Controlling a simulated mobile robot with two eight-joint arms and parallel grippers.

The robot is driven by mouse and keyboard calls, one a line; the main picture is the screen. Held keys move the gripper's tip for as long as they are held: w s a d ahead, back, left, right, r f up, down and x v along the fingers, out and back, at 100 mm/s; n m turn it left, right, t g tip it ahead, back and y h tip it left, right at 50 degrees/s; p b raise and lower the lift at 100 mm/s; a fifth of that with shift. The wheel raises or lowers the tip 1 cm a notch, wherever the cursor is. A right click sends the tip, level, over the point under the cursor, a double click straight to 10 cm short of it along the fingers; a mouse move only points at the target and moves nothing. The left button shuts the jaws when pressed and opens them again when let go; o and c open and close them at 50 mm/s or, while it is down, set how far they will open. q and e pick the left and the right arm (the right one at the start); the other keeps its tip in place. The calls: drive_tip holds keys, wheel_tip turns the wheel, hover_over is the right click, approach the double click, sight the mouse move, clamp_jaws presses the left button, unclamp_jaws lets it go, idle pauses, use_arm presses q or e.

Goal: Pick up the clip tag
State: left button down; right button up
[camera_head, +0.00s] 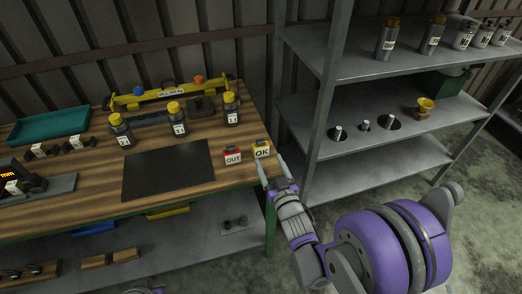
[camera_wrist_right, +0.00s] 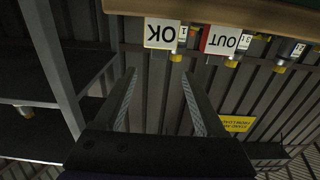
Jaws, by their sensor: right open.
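Two clip tags stand at the right front of the wooden workbench (camera_head: 235,178). One is a yellow-topped tag marked OK (camera_head: 262,149), near the right edge. The other is a red tag marked OUT (camera_head: 233,156), just left of it. My right gripper (camera_head: 270,161) is open and empty at the bench's right edge, its fingertips close to the OK tag. In the right wrist view, upside down, the OK tag (camera_wrist_right: 162,33) shows beyond the open fingertips (camera_wrist_right: 157,76), and the OUT tag (camera_wrist_right: 224,40) is off to the right. I cannot see my left gripper.
A black mat (camera_head: 168,169) lies left of the tags. Several yellow-capped bottles (camera_head: 179,120) stand behind it, with a yellow level-like bar (camera_head: 170,93) at the back. A metal shelf (camera_head: 385,135) stands right of the bench, its post close to my right arm.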

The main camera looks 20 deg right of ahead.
sight(261, 144)
drive_tip(key=w, duration=0.5)
drive_tip(key=shift+a+p, duration=0.1)
drive_tip(key=shift+p, duration=0.25)
drive_tip(key=w+p, duration=0.1)
drive_tip(key=w, duration=0.4)
drive_tip(key=shift+w+f, duration=0.15)
drive_tip(key=shift+w, duration=0.1)
drive_tip(key=shift+s, duration=0.1)
drive_tip(key=shift+c, duration=0.8)
clamp_jaws()
